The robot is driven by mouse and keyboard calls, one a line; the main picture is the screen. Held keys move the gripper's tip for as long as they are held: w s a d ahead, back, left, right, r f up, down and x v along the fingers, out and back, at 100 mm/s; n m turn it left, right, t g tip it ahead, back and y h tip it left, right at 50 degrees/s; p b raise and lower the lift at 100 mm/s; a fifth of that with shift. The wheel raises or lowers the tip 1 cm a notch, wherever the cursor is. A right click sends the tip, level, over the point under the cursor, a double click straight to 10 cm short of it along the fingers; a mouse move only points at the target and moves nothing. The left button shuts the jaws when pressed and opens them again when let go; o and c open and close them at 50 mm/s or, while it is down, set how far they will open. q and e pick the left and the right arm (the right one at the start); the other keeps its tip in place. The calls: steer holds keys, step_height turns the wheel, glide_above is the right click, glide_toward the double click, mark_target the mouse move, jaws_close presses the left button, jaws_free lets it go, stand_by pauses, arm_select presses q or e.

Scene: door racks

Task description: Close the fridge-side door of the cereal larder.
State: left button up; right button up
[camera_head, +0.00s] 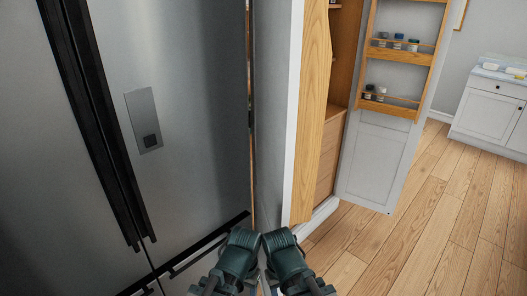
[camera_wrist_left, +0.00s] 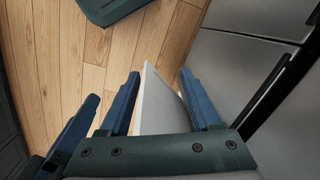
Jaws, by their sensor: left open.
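The fridge-side door of the larder (camera_head: 275,110) stands open beside the fridge. Its grey outer face is towards the fridge, its front edge is white, and its wooden inner side faces right. My left gripper (camera_wrist_left: 160,73) is open in the left wrist view, with a pale panel (camera_wrist_left: 158,108), apparently this door, between its fingers. I cannot tell whether they touch it. My two arms meet low in the head view, at the door's lower front; the fingertips are hidden there. Part of my right gripper (camera_wrist_left: 76,128) shows at the left of the wrist view; its opening is unclear.
The steel fridge (camera_head: 190,80) stands close on the left, with dark handles. The larder's other door (camera_head: 375,165) is open at the right, its wooden racks holding several jars. A white cabinet (camera_head: 490,110) stands at the far right. The wooden floor between is clear.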

arm_select(q)
steer(key=w+r+m+h+p, duration=0.1)
steer(key=w+r+p, duration=0.1)
steer(key=r+p, duration=0.1)
steer(key=w+r+m+h+p, duration=0.2)
steer(key=r+p, duration=0.2)
steer(key=r, duration=0.1)
steer(key=w+r+m+h+p, duration=0.2)
steer(key=w+r+p, duration=0.1)
steer(key=r, duration=0.2)
steer(key=shift+r+p, duration=0.1)
steer(key=shift+p, duration=0.3)
jaws_close()
steer(key=w+a+r+m+t+h+p, duration=0.2)
steer(key=w+a+r+m+h+p, duration=0.2)
steer(key=w+r+p, duration=0.4)
step_height(320, 180, up, 6)
steer(key=shift+f+m+t+h, duration=0.15)
steer(key=shift+m+t+h, duration=0.15)
steer(key=shift+m+h, duration=0.65)
